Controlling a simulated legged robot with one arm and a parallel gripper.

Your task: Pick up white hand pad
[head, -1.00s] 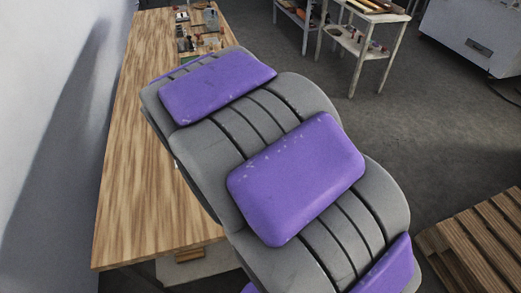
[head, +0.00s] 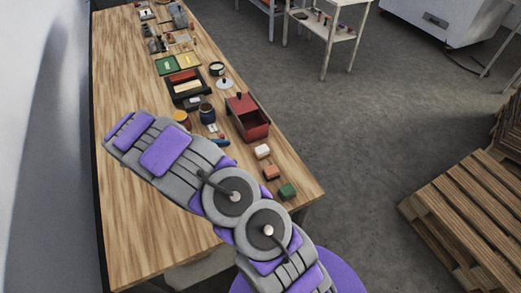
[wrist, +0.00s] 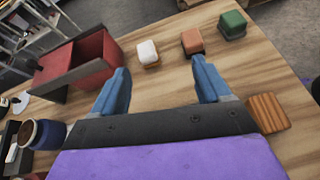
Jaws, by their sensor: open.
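The white hand pad (wrist: 148,53) is a small block with a white top and a tan-brown base. It sits on the wooden table, and the head view shows it (head: 262,151) near the table's right edge. My gripper (wrist: 160,72) is open, with its two blue fingers spread apart and nothing between them. In the wrist view the white pad lies beyond the fingertips, between their lines and nearer the left finger. An orange-brown pad (wrist: 192,41) and a green pad (wrist: 232,24) stand in a row to its right.
A red open box (wrist: 90,58) stands left of the white pad. A dark blue cup (wrist: 42,133) is at the lower left, and a wooden block (wrist: 268,112) is right of my gripper. Pallets (head: 465,215) lie on the floor at right. Bare table surrounds the pads.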

